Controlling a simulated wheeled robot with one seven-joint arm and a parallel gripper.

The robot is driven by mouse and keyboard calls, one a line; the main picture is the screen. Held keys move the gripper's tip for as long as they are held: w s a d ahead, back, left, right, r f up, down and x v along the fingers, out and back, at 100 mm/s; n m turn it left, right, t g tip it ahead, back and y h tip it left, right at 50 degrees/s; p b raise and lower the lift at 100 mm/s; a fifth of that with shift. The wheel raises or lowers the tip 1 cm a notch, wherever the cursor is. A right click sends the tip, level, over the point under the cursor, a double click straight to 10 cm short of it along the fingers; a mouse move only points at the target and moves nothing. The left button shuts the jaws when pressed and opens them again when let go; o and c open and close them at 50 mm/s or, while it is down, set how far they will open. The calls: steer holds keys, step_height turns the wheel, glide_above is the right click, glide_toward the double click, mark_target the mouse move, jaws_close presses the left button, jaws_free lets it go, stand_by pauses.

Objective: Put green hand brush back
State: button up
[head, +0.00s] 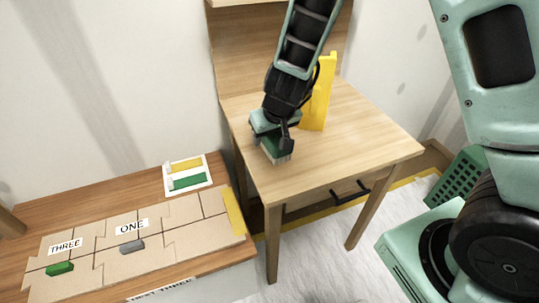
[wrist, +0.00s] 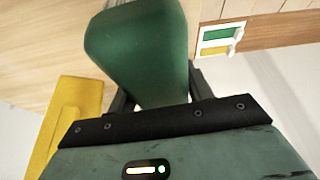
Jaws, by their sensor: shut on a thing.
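My gripper (head: 273,134) is shut on the green hand brush (head: 277,151), over the near left part of the light wooden desk (head: 360,140). Pale bristles show along the brush's lower edge in the head view; I cannot tell whether they touch the desktop. In the wrist view the dark green brush (wrist: 138,50) sticks out from between the jaws, and its far end is rounded. My gripper hides part of the brush in the head view.
A yellow tool (head: 320,92) stands on the desk behind my gripper. The desk's right side is clear.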

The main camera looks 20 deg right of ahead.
steer(key=shift+f+b, duration=1.25)
steer(key=shift+f, duration=1.1)
steer(key=shift+f, duration=0.2)
steer(key=o, duration=1)
steer(key=shift+f+b, duration=0.1)
steer(key=shift+b, duration=0.3)
